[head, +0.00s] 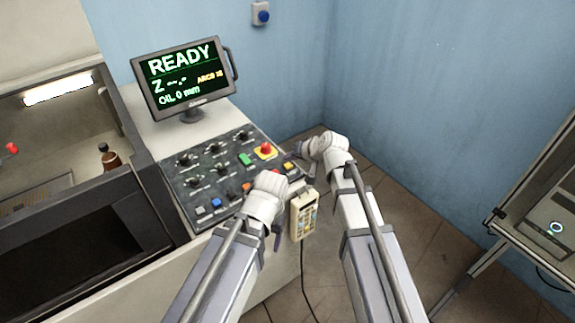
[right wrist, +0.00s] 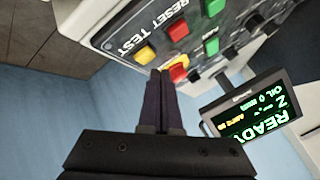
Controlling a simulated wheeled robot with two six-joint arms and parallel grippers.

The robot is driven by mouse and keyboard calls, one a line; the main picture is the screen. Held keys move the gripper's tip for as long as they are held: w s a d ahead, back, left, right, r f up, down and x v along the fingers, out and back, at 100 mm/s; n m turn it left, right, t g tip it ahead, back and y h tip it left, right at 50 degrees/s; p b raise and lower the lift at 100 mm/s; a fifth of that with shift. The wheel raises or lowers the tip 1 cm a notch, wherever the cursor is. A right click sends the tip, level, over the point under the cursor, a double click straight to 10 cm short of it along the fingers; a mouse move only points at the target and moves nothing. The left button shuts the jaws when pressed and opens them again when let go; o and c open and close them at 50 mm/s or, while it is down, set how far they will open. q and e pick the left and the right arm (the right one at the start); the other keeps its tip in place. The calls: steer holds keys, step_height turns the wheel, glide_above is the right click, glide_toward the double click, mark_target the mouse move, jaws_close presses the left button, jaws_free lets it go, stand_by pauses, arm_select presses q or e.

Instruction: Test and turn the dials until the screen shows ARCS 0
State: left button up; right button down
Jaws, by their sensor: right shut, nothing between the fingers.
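The screen (head: 185,80) reads READY, Z --.-, OIL 0 mm and an orange ARCS line whose small number looks like 18. The sloping control panel (head: 205,200) holds several black dials, such as one at the upper right (head: 241,135). My right gripper (head: 291,154) is shut and empty at the panel's right edge. In the right wrist view its fingertips (right wrist: 162,73) appear close to the yellow TEST button (right wrist: 145,54); contact cannot be told. My left arm reaches over the panel's front right; its gripper (head: 277,236) is mostly hidden and its jaws are unclear.
A red emergency stop (head: 265,151) and a green button (head: 245,159) sit near my right gripper. A keypad pendant (head: 303,214) hangs at the bench front between my arms. A machine tank (head: 70,220) stands left; a rack (head: 550,220) stands right.

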mark_target(290, 170)
steer(key=shift+f, duration=0.15)
stand_by(0.5)
steer(key=shift+f+b, duration=0.3)
steer(key=shift+b, duration=0.15)
steer(key=shift+f+b, duration=0.45)
steer(key=shift+b, duration=0.05)
stand_by(0.5)
steer(key=shift+r, duration=0.2)
steer(key=shift+r+p, duration=0.8)
steer(key=shift+p, duration=0.2)
step_height(290, 170, up, 6)
steer(key=p, duration=0.6)
